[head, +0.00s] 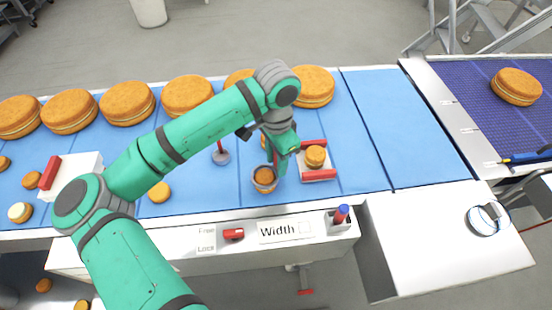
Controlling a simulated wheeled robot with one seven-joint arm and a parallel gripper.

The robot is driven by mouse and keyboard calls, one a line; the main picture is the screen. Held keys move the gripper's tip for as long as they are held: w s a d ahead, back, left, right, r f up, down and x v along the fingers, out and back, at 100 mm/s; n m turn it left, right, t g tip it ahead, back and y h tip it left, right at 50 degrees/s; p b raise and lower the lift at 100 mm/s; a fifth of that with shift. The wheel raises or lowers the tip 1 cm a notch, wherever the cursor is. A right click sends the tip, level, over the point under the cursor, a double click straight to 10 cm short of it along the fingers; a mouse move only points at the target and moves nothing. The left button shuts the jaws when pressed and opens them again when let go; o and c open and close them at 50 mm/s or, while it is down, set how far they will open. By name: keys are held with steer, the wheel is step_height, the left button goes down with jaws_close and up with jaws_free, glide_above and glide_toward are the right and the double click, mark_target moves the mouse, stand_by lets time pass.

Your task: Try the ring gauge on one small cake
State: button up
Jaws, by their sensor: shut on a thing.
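My gripper (275,166) points down over the front half of the blue belt, shut on the ring gauge (254,184), a pale round rim. A brown small cake (264,175) shows inside the rim. I cannot tell whether the ring is fully down around it or still above it. The fingertips are partly hidden by my wrist. Another small cake (315,156) sits between red bars on a pale holder (319,174), just right of my gripper. A further small cake (159,192) lies on the belt to the left.
Large cakes (127,104) line the belt's far side. A grey disc with a red handle (221,156) stands left of my gripper. A white block with a red bar (70,172) is far left. A front panel (285,231) reads "Width". The belt (380,120) is clear to the right.

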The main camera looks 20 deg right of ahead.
steer(key=shift+w+f, duration=0.1)
steer(key=shift+f, duration=0.6)
steer(key=shift+f, duration=0.3)
steer(key=shift+f, duration=1.1)
stand_by(0.6)
stand_by(1.0)
steer(key=shift+r, duration=4.85)
